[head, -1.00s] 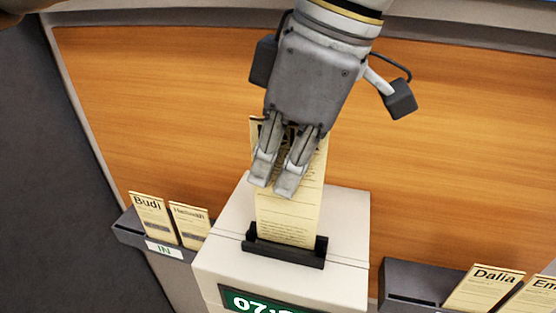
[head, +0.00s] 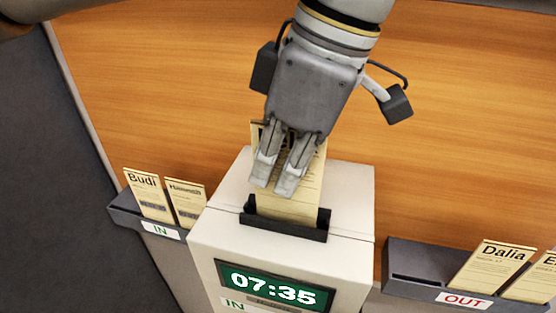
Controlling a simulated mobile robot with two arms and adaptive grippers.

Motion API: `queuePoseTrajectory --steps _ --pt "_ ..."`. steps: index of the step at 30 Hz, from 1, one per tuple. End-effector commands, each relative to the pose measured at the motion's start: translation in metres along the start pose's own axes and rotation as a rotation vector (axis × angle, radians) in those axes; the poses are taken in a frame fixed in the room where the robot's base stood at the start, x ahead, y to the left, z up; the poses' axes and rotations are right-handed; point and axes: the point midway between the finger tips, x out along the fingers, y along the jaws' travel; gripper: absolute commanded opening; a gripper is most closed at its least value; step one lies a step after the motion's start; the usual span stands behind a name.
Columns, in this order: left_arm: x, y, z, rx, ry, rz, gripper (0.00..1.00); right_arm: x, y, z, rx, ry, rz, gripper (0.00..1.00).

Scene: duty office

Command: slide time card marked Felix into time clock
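The time clock (head: 215,237) is a pale box with a green display reading 07:35 and a dark slot holder (head: 285,226) on top. A cream time card (head: 309,180) stands upright with its lower end in the slot. Its printed name is mostly hidden behind my fingers, so I cannot read it. My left gripper (head: 275,180) comes down from the top, its fingers close together over the card's upper part. It appears shut on the card, though the contact itself is hidden. My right gripper is not in view.
An IN rack (head: 128,218) at the left holds cards marked Budi (head: 147,197) and, less legibly, another name. An OUT rack (head: 415,262) at the right holds a Dalia card (head: 492,268) and one cut off by the frame edge. An orange wood panel (head: 450,150) stands behind.

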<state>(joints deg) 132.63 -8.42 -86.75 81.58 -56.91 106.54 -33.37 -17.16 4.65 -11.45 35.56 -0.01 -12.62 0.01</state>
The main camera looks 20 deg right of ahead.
Motion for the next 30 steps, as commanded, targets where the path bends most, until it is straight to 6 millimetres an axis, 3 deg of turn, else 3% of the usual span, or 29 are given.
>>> queuePoseTrajectory --steps 18,30 --pt "0.032 0.0 0.009 0.0 -0.001 -0.001 0.0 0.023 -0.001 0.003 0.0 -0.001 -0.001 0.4" --pt "0.042 0.0 0.013 0.0 0.001 0.0 0.0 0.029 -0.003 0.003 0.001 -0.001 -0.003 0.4"
